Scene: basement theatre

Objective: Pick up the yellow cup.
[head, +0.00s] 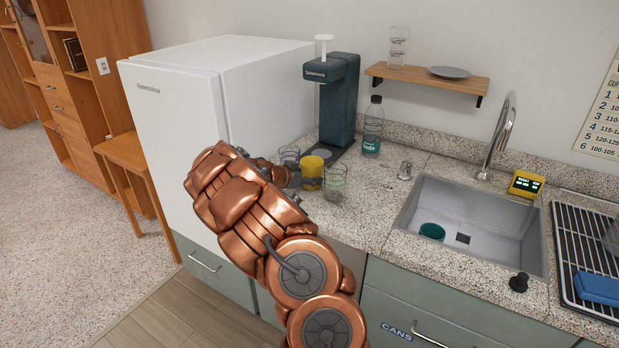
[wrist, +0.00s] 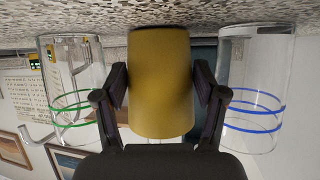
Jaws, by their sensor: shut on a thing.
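The yellow cup (head: 312,172) stands on the speckled counter in front of the dark drinks machine. In the wrist view the yellow cup (wrist: 160,80) fills the middle, between the two fingers. My gripper (wrist: 160,90) is shut on the cup, with one finger pad against each side. In the head view my copper arm covers part of my gripper (head: 298,174). The cup's base looks level with the counter; I cannot tell whether it is lifted.
A clear glass with green rings (head: 335,184) and a clear glass with blue rings (wrist: 258,90) flank the cup closely. The drinks machine (head: 335,100) and a bottle (head: 373,130) stand behind. The sink (head: 470,215) is right; the white fridge (head: 180,110) is left.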

